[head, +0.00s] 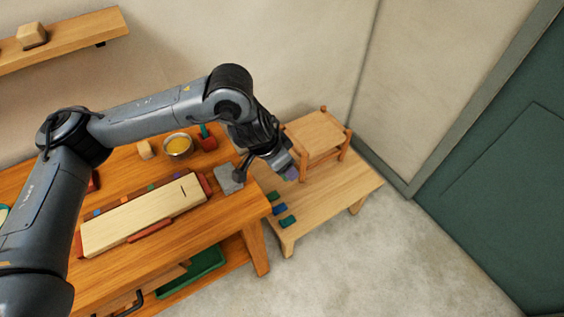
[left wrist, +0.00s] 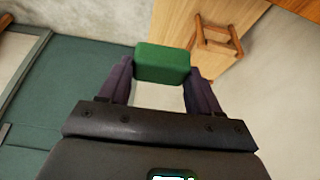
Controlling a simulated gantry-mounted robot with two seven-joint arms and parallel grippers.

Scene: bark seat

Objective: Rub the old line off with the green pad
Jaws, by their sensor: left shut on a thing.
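My left gripper (left wrist: 162,80) is shut on the green pad (left wrist: 162,63), which sits between its two dark fingers in the left wrist view. In the head view my left gripper (head: 288,170) hangs above the low table, to the right of the workbench; I cannot make out the pad there. A pale wooden board (head: 130,222) lies on the workbench between red blocks. A short dark line (head: 184,190) marks the board near its right end. The gripper is well apart from the board. My right gripper is not in view.
The workbench (head: 235,207) also holds a grey block (head: 228,180), a bowl of yellow stuff (head: 178,146) and a red block with a green top (head: 207,140).

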